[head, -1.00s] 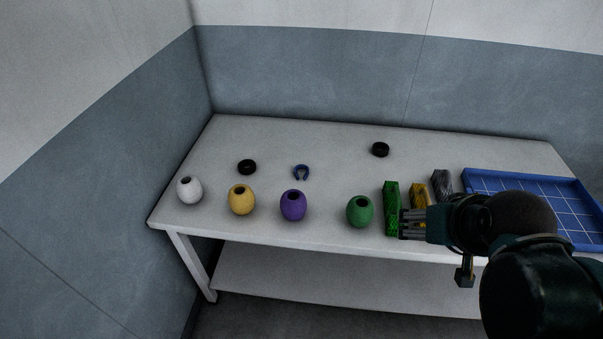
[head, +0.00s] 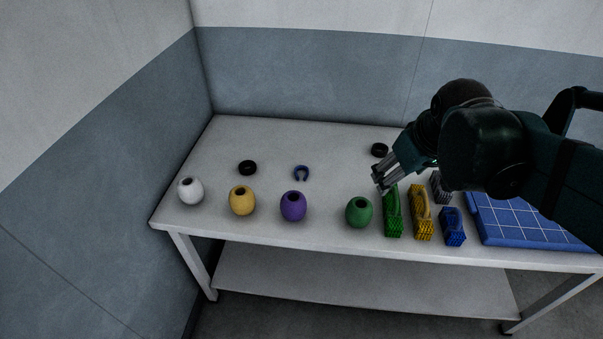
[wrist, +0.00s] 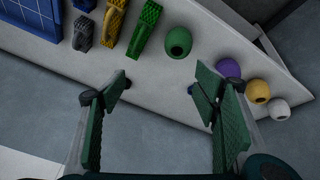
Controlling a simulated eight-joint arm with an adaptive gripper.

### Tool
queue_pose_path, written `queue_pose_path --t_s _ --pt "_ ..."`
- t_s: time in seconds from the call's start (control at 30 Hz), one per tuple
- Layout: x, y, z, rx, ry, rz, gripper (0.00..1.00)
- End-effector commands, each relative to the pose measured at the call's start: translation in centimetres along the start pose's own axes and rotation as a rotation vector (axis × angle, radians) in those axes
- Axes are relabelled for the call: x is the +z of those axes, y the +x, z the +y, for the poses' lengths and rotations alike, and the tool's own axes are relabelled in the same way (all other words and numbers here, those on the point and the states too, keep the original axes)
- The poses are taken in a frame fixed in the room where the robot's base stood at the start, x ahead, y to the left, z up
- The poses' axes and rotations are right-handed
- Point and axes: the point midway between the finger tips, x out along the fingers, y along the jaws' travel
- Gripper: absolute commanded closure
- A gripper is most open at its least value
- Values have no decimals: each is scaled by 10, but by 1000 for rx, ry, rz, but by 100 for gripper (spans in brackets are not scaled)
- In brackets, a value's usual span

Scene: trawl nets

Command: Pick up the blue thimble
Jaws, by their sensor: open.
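The blue thimble (head: 301,167) is a small dark blue horseshoe shape lying flat on the white table, behind the purple float (head: 293,206). In the wrist view a small patch of blue beside the right finger may be the thimble, mostly hidden. My gripper (head: 380,180) is open and empty. It is above the table near the green net bundle, to the right of the thimble and well apart from it. Its two green-padded fingers (wrist: 162,82) stand wide apart in the wrist view, with bare table between them.
White (head: 190,191), yellow (head: 242,201) and green (head: 359,212) floats stand along the front. Black rings lie behind (head: 247,167) (head: 379,150). Green (head: 392,215), yellow (head: 422,215), blue (head: 453,228) and grey (head: 440,188) bundles and a blue tray (head: 525,228) are right.

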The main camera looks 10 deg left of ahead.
Motion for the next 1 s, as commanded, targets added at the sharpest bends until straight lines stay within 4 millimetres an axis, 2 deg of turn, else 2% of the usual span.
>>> queue_pose_path --t_s 0.03,0.47,1.0 --pt "-9 2 0 -5 -24 -6 39" --pt "-74 33 -5 -57 -235 -65 39" --pt "-148 89 -25 -132 -502 -129 39"
